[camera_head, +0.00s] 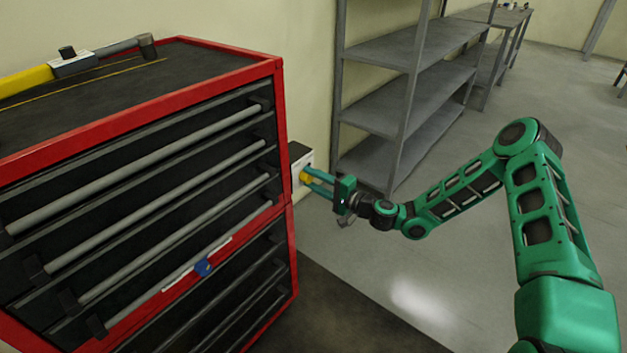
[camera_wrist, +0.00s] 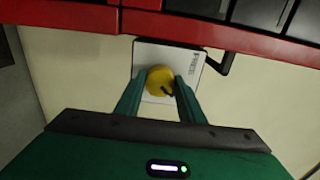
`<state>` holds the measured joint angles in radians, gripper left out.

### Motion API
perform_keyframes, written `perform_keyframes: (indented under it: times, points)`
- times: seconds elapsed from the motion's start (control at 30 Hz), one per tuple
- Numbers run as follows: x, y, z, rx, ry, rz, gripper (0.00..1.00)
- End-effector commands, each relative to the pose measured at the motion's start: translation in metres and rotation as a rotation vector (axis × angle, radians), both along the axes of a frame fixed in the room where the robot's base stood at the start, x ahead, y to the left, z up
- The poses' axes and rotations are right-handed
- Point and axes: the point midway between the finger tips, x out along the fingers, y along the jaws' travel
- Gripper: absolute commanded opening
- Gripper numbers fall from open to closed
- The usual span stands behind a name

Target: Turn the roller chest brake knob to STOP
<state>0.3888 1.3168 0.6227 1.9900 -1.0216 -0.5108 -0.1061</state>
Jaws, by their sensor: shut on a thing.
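The roller chest (camera_head: 140,190) is black with a red frame and fills the left of the head view. On its right side is a small box with a white plate (camera_head: 296,168) bearing the yellow brake knob (camera_head: 304,177). In the wrist view the round yellow knob (camera_wrist: 160,80) has a dark mark at its lower right, in front of the white plate (camera_wrist: 192,58). My gripper (camera_head: 312,180) is shut on the knob, with one green finger on each side. The plate's lettering is too small to read, and the fingers hide the knob's sides.
Grey shelving (camera_head: 390,90) stands behind, near my arm. A dark bracket (camera_wrist: 222,62) sits beside the plate. Open floor (camera_head: 440,250) lies to the right of the chest.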

Motion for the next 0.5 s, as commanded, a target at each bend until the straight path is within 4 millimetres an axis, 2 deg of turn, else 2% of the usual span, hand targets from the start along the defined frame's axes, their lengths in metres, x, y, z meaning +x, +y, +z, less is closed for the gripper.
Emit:
perform_keyframes:
  times: [0.47,0.5]
  points:
    - [0.0026,-0.0027,-0.0016,0.006,0.012,-0.007,0.13]
    - [0.0026,-0.0027,-0.0017,0.005,0.011,-0.007,0.38]
